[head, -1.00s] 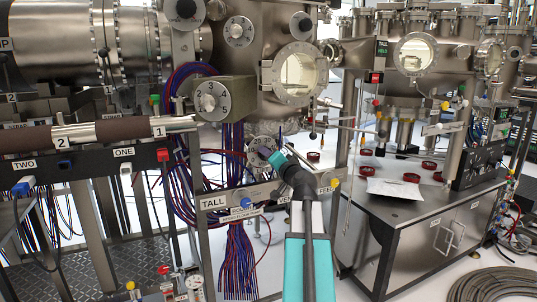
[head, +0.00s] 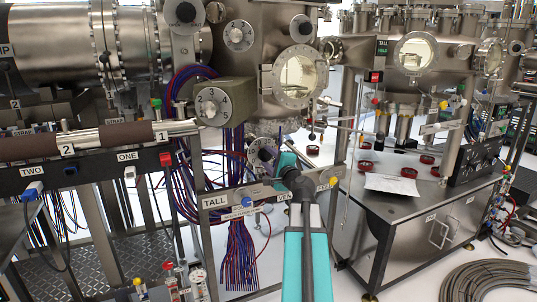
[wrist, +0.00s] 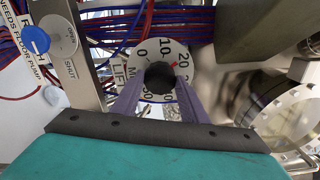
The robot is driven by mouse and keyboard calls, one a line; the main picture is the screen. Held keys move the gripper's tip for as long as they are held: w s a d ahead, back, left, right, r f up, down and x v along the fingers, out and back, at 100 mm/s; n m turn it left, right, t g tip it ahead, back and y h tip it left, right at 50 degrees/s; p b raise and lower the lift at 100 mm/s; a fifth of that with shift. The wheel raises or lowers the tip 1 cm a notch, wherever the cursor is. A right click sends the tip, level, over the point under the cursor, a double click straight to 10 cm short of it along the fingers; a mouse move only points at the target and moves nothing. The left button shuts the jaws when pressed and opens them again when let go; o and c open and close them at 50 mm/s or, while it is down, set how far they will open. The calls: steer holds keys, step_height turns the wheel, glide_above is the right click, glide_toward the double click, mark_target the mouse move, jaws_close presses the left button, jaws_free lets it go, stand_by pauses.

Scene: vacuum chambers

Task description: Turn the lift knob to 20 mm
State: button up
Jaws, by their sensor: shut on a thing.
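The lift knob (wrist: 160,76) is a round black knob in the middle of a white dial (wrist: 137,75) lettered LIFT MM, in the wrist view. The dial's numbers include 0, 10 and 20. A red mark at the knob's upper right edge points at or very near 20. My gripper (wrist: 159,90) has its two purple fingers on either side of the knob and is shut on it. The fingers hide the lower part of the dial. In the head view the dial (head: 263,150) is small, and my gripper (head: 276,158) reaches it from the lower right.
A blue knob (wrist: 35,40) on a plate marked SHUT stands to the left in the wrist view. Red and blue cables (wrist: 105,25) run behind the dial. A metal flange with a window (wrist: 285,110) is close on the right. A steel cabinet (head: 420,215) stands at the right.

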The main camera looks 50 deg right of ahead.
steer(key=shift+m+p, duration=0.5)
steer(key=shift+m, duration=0.4)
steer(key=o, duration=1)
steer(key=shift+o, duration=0.2)
steer(key=shift+s, duration=0.1)
steer(key=b+v, duration=0.6)
steer(key=v, duration=0.2)
steer(key=shift+s+f, duration=0.15)
steer(key=shift+s, duration=0.05)
